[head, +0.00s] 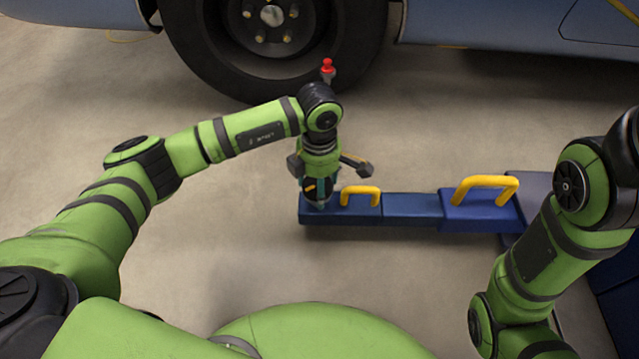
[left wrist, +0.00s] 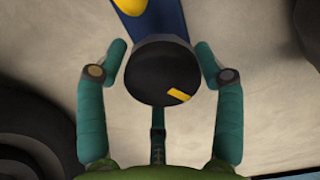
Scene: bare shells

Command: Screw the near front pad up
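The pad is a dark round disc with a yellow mark, at the middle of the left wrist view (left wrist: 160,72). In the head view it is a small dark shape (head: 311,187) at the left end of the blue lift arm (head: 412,207), partly hidden by my gripper. My left gripper (head: 319,188) points down over it. Its two teal fingers (left wrist: 161,62) stand spread on either side of the pad, very close to its rim; I see narrow gaps and no clear grip. My right gripper is out of view; only its arm shows at lower right.
Yellow handles (head: 361,194) stand on the blue arm, with a larger one (head: 485,187) further right. A blue vehicle with a dark tyre (head: 270,45) stands behind. The concrete floor (head: 235,240) left of the lift arm is clear.

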